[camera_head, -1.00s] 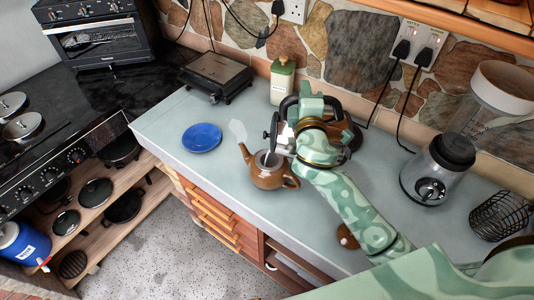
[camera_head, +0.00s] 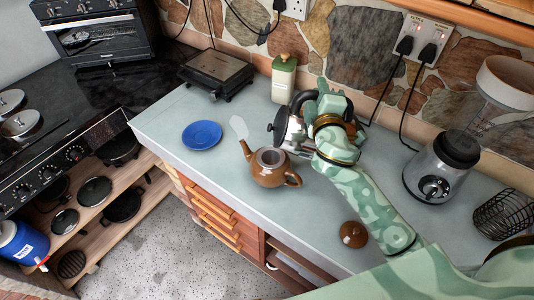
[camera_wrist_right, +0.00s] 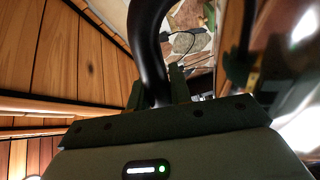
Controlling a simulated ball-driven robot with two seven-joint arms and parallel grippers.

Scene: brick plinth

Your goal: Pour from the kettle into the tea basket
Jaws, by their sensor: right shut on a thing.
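The silver kettle (camera_head: 290,131) with a black handle is held by my right gripper (camera_head: 311,108), above and right of the brown teapot (camera_head: 268,176). The gripper hides part of the kettle, and its exact tilt is hard to tell. The teapot stands upright and lidless on the counter. The tea basket (camera_head: 270,157) appears as a grey ring in its opening; what is inside is too small to tell. In the right wrist view, the black handle (camera_wrist_right: 147,45) runs between the fingers (camera_wrist_right: 160,92). My left gripper is not in view.
The brown lid (camera_head: 353,234) lies on the counter beside my right forearm. A blender base (camera_head: 441,167) and wire basket (camera_head: 503,214) are right.

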